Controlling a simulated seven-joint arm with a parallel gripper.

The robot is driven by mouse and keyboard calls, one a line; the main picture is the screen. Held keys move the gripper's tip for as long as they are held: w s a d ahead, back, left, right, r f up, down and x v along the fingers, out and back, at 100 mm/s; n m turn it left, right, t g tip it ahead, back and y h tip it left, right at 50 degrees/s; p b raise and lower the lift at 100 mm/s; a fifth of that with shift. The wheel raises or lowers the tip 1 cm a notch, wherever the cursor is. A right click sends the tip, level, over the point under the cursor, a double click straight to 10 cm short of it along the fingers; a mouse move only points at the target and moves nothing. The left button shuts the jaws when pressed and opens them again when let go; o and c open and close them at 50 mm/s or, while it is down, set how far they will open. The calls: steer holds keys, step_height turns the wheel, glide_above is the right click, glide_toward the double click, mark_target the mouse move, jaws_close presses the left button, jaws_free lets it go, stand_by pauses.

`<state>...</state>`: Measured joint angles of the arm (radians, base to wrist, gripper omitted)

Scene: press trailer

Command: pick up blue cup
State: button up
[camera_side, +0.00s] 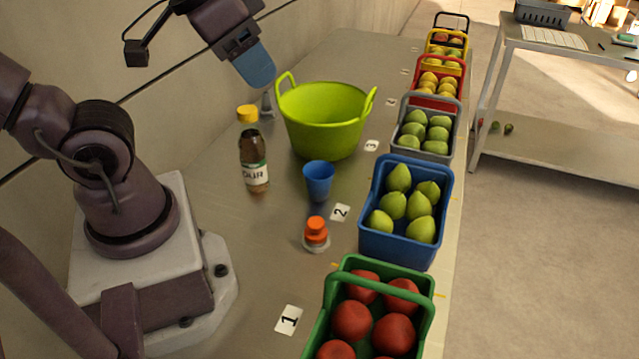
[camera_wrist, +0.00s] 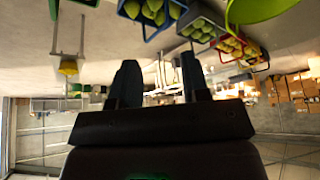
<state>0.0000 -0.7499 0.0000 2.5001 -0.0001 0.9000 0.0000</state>
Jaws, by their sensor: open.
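The blue cup (camera_side: 318,181) stands upright on the metal table in the side view, in front of the green tub and left of the blue crate. I cannot make it out in the wrist view. My gripper (camera_side: 256,70) is raised in the air at the upper left of the table, well above and behind the cup, and touches nothing. In the wrist view its two dark fingers (camera_wrist: 160,85) stand apart with nothing between them.
A lime green tub (camera_side: 325,120) stands behind the cup. A yellow-capped bottle (camera_side: 253,160) is left of it, an orange-capped jar (camera_side: 316,236) in front. Fruit crates, including a blue one (camera_side: 375,238) and a green one (camera_side: 340,268), line the right edge.

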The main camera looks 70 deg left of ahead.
steer(key=o, duration=1.1)
